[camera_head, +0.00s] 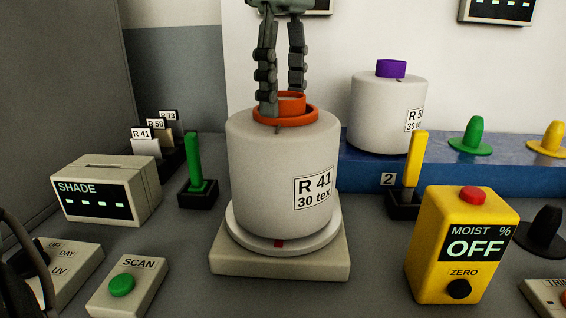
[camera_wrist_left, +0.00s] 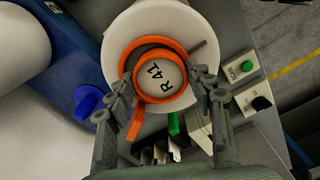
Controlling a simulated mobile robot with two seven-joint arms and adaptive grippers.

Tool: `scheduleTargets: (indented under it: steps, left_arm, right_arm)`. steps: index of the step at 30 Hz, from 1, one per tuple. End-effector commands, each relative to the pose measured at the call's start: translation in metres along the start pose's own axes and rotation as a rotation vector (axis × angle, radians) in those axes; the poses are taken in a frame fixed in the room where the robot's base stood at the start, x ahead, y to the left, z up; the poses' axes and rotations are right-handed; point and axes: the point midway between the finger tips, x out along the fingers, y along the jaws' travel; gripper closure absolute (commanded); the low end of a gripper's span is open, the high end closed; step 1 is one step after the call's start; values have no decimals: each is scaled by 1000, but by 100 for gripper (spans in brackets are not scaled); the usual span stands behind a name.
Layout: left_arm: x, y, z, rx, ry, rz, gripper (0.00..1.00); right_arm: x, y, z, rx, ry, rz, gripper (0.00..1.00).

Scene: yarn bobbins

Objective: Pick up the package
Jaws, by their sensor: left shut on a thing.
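The package is a white yarn bobbin (camera_head: 270,165) labelled R 41, 30 tex, with an orange core and ring (camera_head: 287,112) at its top. It stands upright on a round white plate (camera_head: 240,240) on a beige base (camera_head: 280,266). My left gripper (camera_head: 281,98) comes down from above, shut on the orange core. In the left wrist view, my left gripper (camera_wrist_left: 160,82) has a finger on each side of the core's R 41 top (camera_wrist_left: 166,78). My right gripper is not in view.
A purple-topped bobbin (camera_head: 389,110) stands on a blue shelf (camera_head: 365,178) behind right, near green (camera_head: 470,138) and yellow (camera_head: 548,140) cones. A yellow MOIST meter (camera_head: 427,240) is right; a SHADE box (camera_head: 100,190) and SCAN button box (camera_head: 125,285) are left. Green (camera_head: 195,165) and yellow (camera_head: 414,160) levers flank the bobbin.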

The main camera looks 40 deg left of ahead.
Motion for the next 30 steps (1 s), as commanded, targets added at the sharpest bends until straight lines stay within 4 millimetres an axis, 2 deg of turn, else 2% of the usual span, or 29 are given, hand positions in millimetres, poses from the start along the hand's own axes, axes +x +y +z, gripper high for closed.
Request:
scheduleTargets:
  steps: [6,10,18,24,30]
  left_arm:
    - [3,-1,0,1,2,-8,100]
    - [-4,-1,0,0,2,-7,100]
    - [-50,0,1,0,0,0,100]
    - [-82,0,1,0,0,0,100]
    - [-98,0,0,0,-1,0,100]
  right_arm:
    - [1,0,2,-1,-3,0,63]
    - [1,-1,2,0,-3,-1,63]
    - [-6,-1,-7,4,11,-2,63]
    - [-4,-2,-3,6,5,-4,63]
    - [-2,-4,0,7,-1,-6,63]
